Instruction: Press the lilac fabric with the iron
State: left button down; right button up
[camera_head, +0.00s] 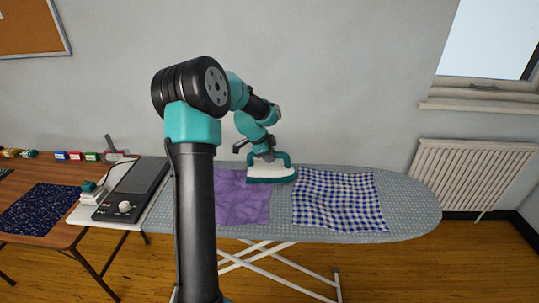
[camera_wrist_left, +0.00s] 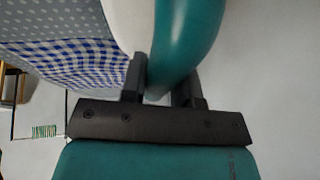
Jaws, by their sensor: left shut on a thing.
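The lilac fabric (camera_head: 243,203) lies flat on the ironing board, partly hidden by my arm. The teal and white iron (camera_head: 271,174) is upright over the fabric's far right corner, its front reaching toward the checked cloth. I cannot tell if its sole touches the fabric. My left gripper (camera_head: 262,154) is shut on the iron's handle from above. In the left wrist view the fingers (camera_wrist_left: 165,88) sit on both sides of the teal handle of the iron (camera_wrist_left: 190,38). My right gripper is not in view.
A blue checked cloth (camera_head: 338,201) lies right of the lilac fabric on the grey dotted ironing board (camera_head: 413,205). A black device with a knob (camera_head: 135,190) stands left. A wooden table (camera_head: 60,238) holds dark blue fabric (camera_head: 42,208). The board's right end is clear.

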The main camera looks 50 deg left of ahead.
pick_arm(q)
jog(key=s+a, duration=1)
dwell(1.3)
jog(key=shift+a, duration=0.1)
dwell(0.5)
jog(key=s+a, duration=1)
jog(key=shift+f, duration=0.2)
dwell(1.2)
jog(key=shift+s, duration=0.1)
jog(key=shift+r, duration=0.2)
jog(key=shift+r, duration=1.35)
jog(key=shift+d, duration=0.15)
